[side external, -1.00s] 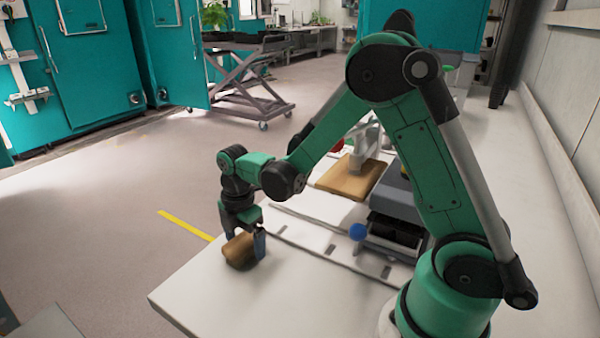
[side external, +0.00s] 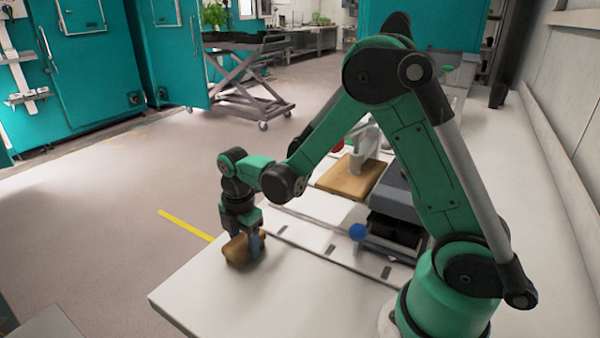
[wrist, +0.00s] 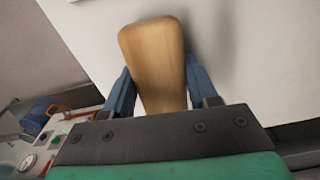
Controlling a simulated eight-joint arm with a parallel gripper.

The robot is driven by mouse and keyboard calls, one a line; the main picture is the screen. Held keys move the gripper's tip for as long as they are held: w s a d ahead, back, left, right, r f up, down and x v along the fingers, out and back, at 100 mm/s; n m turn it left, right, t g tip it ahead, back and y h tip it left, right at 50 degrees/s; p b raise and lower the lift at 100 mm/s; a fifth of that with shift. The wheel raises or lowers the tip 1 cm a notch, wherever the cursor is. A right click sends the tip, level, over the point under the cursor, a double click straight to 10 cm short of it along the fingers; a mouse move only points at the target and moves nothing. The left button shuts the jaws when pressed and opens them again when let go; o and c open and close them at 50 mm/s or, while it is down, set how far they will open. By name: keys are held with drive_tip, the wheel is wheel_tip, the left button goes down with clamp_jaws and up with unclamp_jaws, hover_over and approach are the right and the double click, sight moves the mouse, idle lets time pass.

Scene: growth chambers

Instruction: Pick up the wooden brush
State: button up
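The wooden brush (side external: 237,250) is a tan-brown block at the left edge of the white table in the side external view. In the wrist view the brush (wrist: 153,62) shows as a long rounded wooden piece between the two blue fingers. My gripper (side external: 248,243) points down over it, one finger on each side. In the wrist view the fingers of my gripper (wrist: 160,88) appear to press against both sides of the brush. The brush's lower end is hidden behind the gripper body there. I cannot tell whether its underside touches the table.
A blue ball (side external: 358,232) and a dark grey device (side external: 395,225) stand right of the gripper. A wooden board (side external: 345,182) lies behind them with a pale object on it. The white table (side external: 270,295) is clear in front.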

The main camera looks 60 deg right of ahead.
sight(244, 238)
clamp_jaws()
drive_tip(key=shift+r, duration=0.15)
wheel_tip(244, 238, up, 20)
drive_tip(key=shift+r, duration=0.1)
idle(0.3)
